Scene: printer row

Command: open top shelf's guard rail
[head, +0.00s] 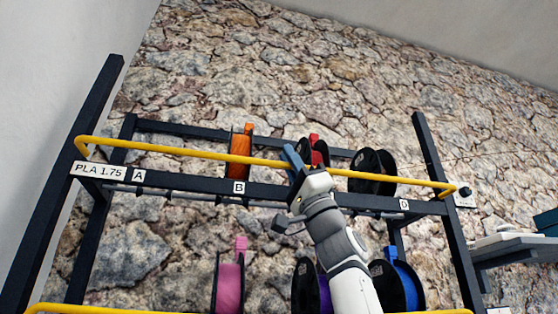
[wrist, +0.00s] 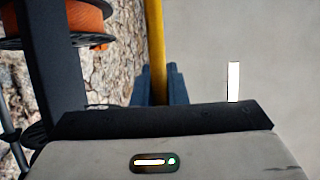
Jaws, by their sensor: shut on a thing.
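The top shelf's guard rail (head: 200,156) is a yellow bar across the front of the rack's top shelf (head: 270,190), a little above the dark front beam. Its left end bends down near the left post, and its right end bends near a dark knob (head: 465,191) at the right post. My gripper (head: 291,157) is at the rail near its middle, with its blue fingers against the bar. In the wrist view the rail (wrist: 155,40) runs down between the blue fingers of my gripper (wrist: 159,92), which are shut on it. The actual contact is partly hidden.
On the top shelf behind the rail stand an orange spool (head: 240,155), a red spool (head: 318,150) and a black spool (head: 372,172). Lower are a pink spool (head: 229,287) and a blue one (head: 405,285). A second yellow rail (head: 130,309) crosses below. A grey side table (head: 515,247) stands right.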

